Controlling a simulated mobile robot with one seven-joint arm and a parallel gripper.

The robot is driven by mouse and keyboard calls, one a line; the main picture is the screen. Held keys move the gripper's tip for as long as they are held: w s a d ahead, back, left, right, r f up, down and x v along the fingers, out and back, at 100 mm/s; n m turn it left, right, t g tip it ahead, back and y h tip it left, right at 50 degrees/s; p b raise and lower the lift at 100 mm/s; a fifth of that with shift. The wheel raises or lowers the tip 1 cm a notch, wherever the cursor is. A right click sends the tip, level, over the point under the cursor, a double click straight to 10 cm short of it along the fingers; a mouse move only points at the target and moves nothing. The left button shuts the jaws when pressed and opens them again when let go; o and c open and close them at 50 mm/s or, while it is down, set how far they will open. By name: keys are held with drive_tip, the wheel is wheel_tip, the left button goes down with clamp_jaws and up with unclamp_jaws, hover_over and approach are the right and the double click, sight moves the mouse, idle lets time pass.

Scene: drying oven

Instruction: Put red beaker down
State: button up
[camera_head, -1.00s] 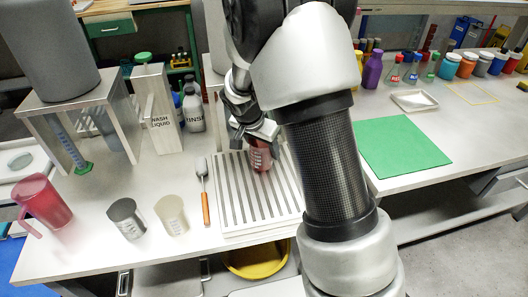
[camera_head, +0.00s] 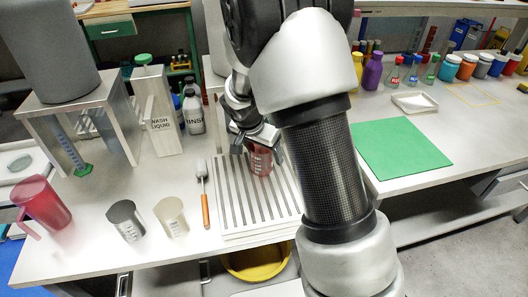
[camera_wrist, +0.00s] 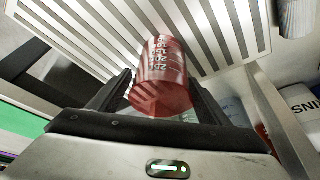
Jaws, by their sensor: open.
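The red beaker (camera_head: 260,161) stands on the white slatted drying rack (camera_head: 236,205), near its back edge. In the wrist view the beaker (camera_wrist: 165,75), with white graduation marks, sits between the two dark fingers. My gripper (camera_head: 255,142) is at the beaker from above and behind, with a finger on each side. The jaws are open. In the wrist view my gripper (camera_wrist: 165,92) shows the fingers alongside the beaker, and I cannot tell whether either finger touches it. The rack's slats (camera_wrist: 120,30) show beyond the beaker.
Left of the rack lie a spatula (camera_head: 205,208), a clear beaker (camera_head: 171,216), a dark beaker (camera_head: 126,219) and a red pitcher (camera_head: 42,203). Wash bottles (camera_head: 193,112) stand behind. A green mat (camera_head: 403,147) lies to the right. The rack's front is bare.

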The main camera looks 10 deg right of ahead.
drive_tip(key=p+v, duration=0.2)
drive_tip(key=v, duration=1)
drive_tip(key=shift+f, duration=0.1)
